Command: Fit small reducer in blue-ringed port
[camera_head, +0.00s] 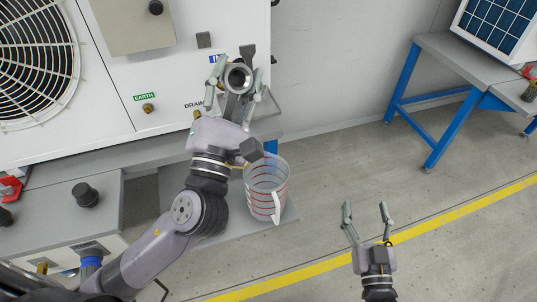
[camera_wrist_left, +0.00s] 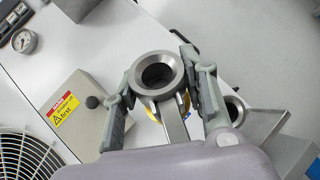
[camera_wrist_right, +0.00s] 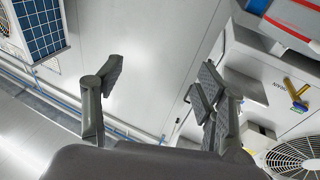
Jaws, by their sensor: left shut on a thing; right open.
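The small reducer is a grey metal ring-shaped part (camera_head: 237,76) with a dark bore. My left gripper (camera_head: 234,88) is shut on it, in front of the white unit's lower right panel. In the left wrist view the reducer (camera_wrist_left: 158,73) sits between both fingers, bore facing the camera. A yellow and bluish rim (camera_wrist_left: 183,104) shows just behind it; I cannot tell whether this is the blue-ringed port, as the reducer and fingers cover that area. My right gripper (camera_head: 367,222) is open and empty over the floor; it also shows in the right wrist view (camera_wrist_right: 155,85).
A clear measuring jug (camera_head: 266,190) with red marks stands on a low shelf beside my left wrist. A black knob-like part (camera_head: 85,195) is on the grey bench at left. A blue-legged table (camera_head: 440,90) stands at back right. The floor around my right gripper is clear.

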